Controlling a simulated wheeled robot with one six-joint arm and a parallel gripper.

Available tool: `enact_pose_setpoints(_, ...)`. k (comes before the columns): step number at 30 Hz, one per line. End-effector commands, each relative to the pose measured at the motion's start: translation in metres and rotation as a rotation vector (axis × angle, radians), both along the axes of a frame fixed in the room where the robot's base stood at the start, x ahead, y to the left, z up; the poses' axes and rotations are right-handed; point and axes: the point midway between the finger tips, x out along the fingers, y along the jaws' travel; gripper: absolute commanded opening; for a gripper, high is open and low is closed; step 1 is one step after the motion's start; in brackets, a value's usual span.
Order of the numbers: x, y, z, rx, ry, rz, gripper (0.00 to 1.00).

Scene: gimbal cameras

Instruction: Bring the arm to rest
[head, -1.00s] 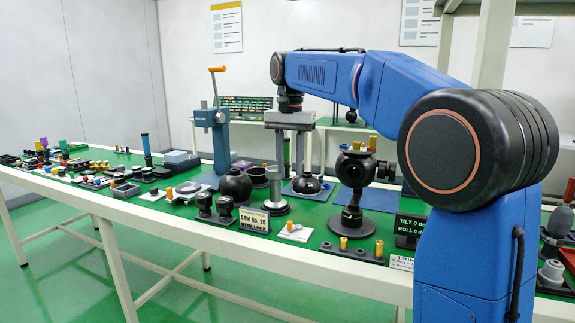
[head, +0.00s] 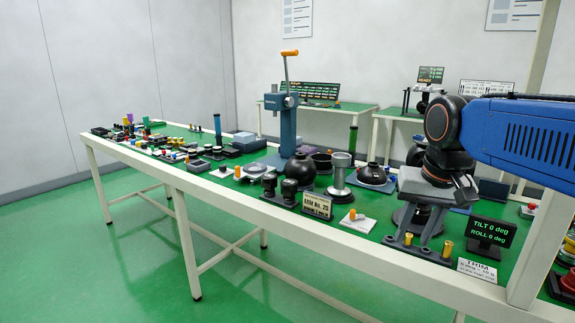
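My blue arm (head: 525,130) reaches in from the right edge. Its black wrist (head: 447,130) points down. My gripper (head: 416,236) hangs below it at the right part of the green-topped bench (head: 250,188), in front of the black camera-like device, which it mostly hides. Its two grey fingers stand apart with nothing seen between them, so it looks open and empty. I cannot tell how far the fingertips are above the bench.
A tilt and roll display (head: 492,231) and a holder with brass pegs (head: 420,250) are close to the gripper. A grey pedestal (head: 340,180), black spheres (head: 300,169) and a blue lever press (head: 288,125) stand leftward. Green floor (head: 130,270) is open in front.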

Motion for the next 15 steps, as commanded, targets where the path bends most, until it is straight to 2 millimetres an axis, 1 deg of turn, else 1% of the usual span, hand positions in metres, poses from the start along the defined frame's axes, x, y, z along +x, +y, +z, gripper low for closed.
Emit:
enact_pose_setpoints(1,-0.016,-0.004,-0.011,-0.006,-0.015,0.017,0.33)
enact_pose_setpoints(6,-0.060,-0.012,-0.051,-0.030,-0.066,0.084,0.33)
enact_pose_setpoints(12,-0.104,-0.019,-0.101,-0.061,-0.122,0.157,0.33)
enact_pose_setpoints(15,-0.119,-0.021,-0.121,-0.075,-0.142,0.183,0.33)
